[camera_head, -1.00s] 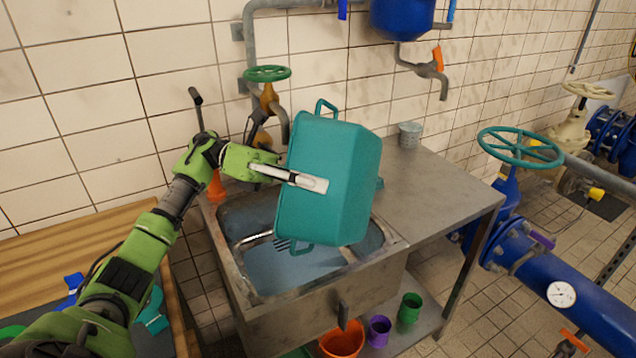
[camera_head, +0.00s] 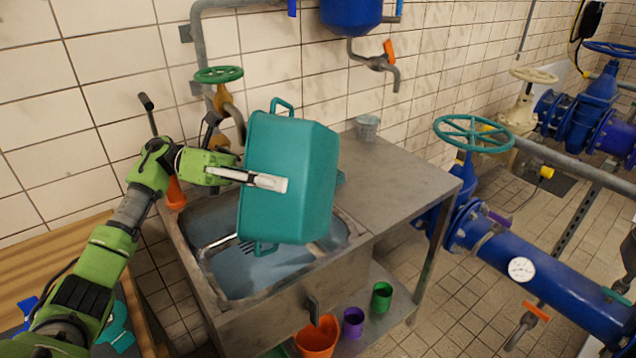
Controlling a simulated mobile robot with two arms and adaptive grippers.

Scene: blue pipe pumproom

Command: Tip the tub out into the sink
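The teal tub (camera_head: 292,180) is tilted on its side above the sink, its bottom facing me and its handles at top and bottom. The sink (camera_head: 215,272) is a steel basin that looks to have bluish water in it and a fork-like item near the tub's lower edge. My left gripper (camera_head: 268,181) lies against the tub's outer wall; its other finger is hidden, and the tub hangs from it. The tub's mouth and any contents are hidden from me. My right gripper is not in view.
Orange, purple and green cups (camera_head: 382,297) sit on the lower shelf. Blue pipes (camera_head: 540,283) run at right.

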